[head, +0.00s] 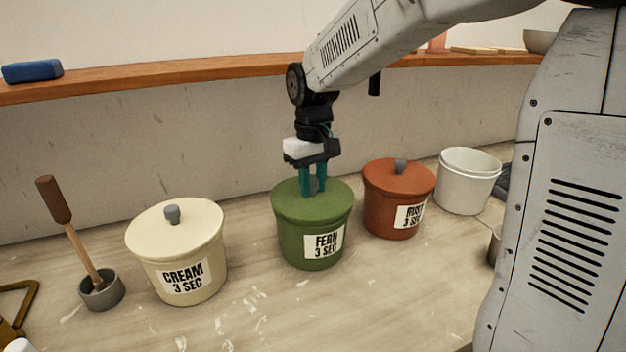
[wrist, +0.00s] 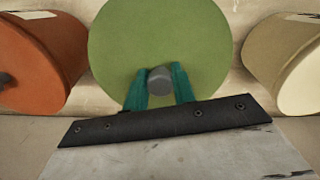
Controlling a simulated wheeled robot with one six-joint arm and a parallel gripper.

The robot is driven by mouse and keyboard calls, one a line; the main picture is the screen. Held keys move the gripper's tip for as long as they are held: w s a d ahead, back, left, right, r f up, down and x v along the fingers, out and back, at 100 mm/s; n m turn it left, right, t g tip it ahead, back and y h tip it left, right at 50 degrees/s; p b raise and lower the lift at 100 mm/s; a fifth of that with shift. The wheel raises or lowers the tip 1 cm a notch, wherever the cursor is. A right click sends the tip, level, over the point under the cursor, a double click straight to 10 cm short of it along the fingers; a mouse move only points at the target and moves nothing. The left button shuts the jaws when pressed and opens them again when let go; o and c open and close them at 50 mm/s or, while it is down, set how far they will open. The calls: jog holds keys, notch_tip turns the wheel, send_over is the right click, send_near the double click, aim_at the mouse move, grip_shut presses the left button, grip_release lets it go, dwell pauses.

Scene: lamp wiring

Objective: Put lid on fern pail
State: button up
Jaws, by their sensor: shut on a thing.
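The fern pail (head: 312,246) is green with a label reading FERN 3 SEC and stands upright in the middle of the bench. Its green lid (head: 290,207) sits over the pail's top, and in the head view it looks level and lined up with the rim. In the wrist view the lid (wrist: 160,40) fills the upper middle and hides the pail below. My gripper (head: 312,190) points down from above, its teal fingers shut on the lid's grey knob (wrist: 160,80). I cannot tell whether the lid is fully seated.
A lidded cream pail (head: 182,260) stands to the left and a lidded rust pail (head: 392,205) close on the right. A white open pail (head: 466,182) is farther right. A brown-handled tool stands in a grey cup (head: 102,290). Bench in front is clear.

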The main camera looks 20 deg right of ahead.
jog(key=shift+f, duration=0.2)
jog(key=o, duration=1.1)
notch_tip(320, 180, up, 8)
jog(key=shift+f, duration=0.1)
jog(key=shift+s+f, duration=0.15)
jog(key=shift+f, duration=0.05)
jog(key=shift+m+g, duration=0.3)
jog(key=shift+m, duration=0.1)
jog(key=s, duration=0.1)
jog(key=s+f, duration=0.1)
jog(key=s, duration=0.1)
jog(key=s+f, duration=0.1)
jog(key=s, duration=0.1)
jog(key=shift+d, duration=0.25)
jog(key=shift+m+t, duration=0.9)
jog(key=shift+s+d+f, duration=0.35)
jog(key=shift+s+d, duration=0.05)
jog(key=shift+s, duration=3.35)
jog(key=shift+s+d+f, duration=0.4)
jog(key=shift+s+d, duration=0.05)
jog(key=shift+s, duration=3.3)
jog(key=shift+s+d+f, duration=0.35)
jog(key=shift+s+d, duration=0.05)
jog(key=shift+s, duration=3.35)
